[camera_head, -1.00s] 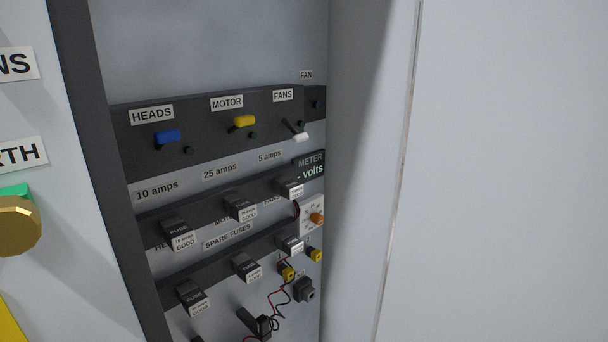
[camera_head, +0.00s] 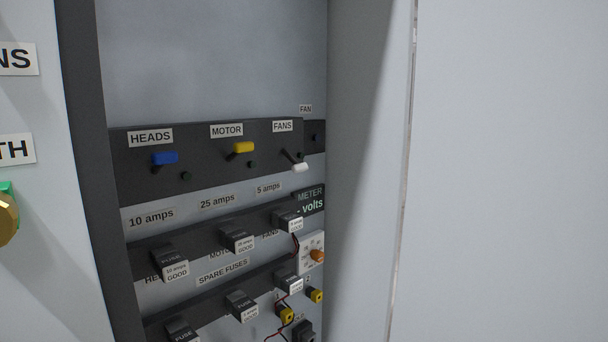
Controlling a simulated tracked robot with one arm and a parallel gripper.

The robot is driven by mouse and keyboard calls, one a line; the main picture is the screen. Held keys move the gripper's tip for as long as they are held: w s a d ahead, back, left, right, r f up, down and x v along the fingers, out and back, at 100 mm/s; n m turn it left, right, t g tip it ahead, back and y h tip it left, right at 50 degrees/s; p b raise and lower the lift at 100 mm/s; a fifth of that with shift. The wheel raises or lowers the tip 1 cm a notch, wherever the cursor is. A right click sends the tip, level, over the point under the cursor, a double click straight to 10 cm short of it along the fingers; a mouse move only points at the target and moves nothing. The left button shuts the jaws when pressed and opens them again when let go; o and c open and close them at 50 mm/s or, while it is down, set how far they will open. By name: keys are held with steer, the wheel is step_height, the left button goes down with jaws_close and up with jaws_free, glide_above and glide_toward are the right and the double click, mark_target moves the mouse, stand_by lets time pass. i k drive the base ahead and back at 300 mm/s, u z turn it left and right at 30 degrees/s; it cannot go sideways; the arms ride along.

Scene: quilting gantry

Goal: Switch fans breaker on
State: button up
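The fans breaker is a lever with a white tip (camera_head: 299,167) under the FANS label (camera_head: 283,126), at the right end of the dark breaker strip (camera_head: 220,182). Its lever slants downward to the right. The motor breaker with a yellow tip (camera_head: 244,147) and the heads breaker with a blue tip (camera_head: 165,158) stand to its left, and their levers tilt upward. Small dark indicators sit beside the levers. My gripper is not in view.
Below are fuse holders (camera_head: 170,264), a row of spare fuses (camera_head: 240,306) and a meter (camera_head: 311,200) with an orange knob (camera_head: 317,256). A pale panel (camera_head: 500,170) fills the right side. The cabinet's dark frame edge (camera_head: 92,170) stands at left.

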mark_target(298, 167)
steer(key=z, duration=0.05)
steer(key=k, duration=0.65)
steer(key=z, duration=0.5)
steer(key=i, duration=1.6)
steer(key=u, duration=0.3)
